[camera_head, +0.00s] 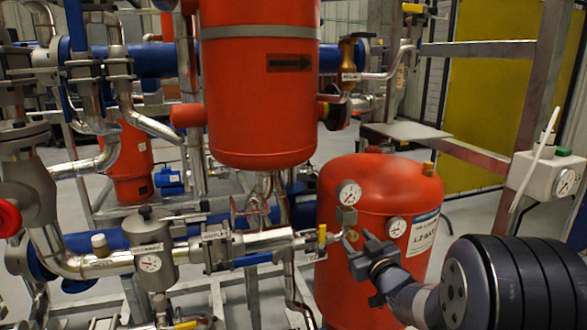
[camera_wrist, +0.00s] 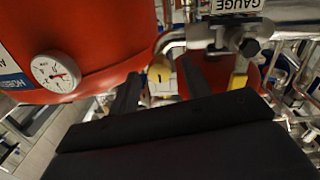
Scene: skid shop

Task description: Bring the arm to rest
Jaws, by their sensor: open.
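My gripper (camera_head: 360,243) is in front of the lower red tank (camera_head: 365,185) in the head view, its fingers pointing up and left toward the pipework. In the wrist view my gripper (camera_wrist: 158,80) shows two dark fingers spread apart. A small yellow part with a dark mark (camera_wrist: 161,76) shows between them; I cannot tell whether they touch it. A yellow valve handle (camera_head: 322,236) is just left of my gripper in the head view. My forearm extends to the lower right.
A pressure gauge (camera_head: 348,192) stands close above my gripper, and another gauge (camera_head: 396,227) is on the tank beside it. A steel pipe (camera_head: 260,241) runs left from there. A larger red tank (camera_head: 260,90) hangs above. A grey gauge box (camera_head: 548,176) is at right.

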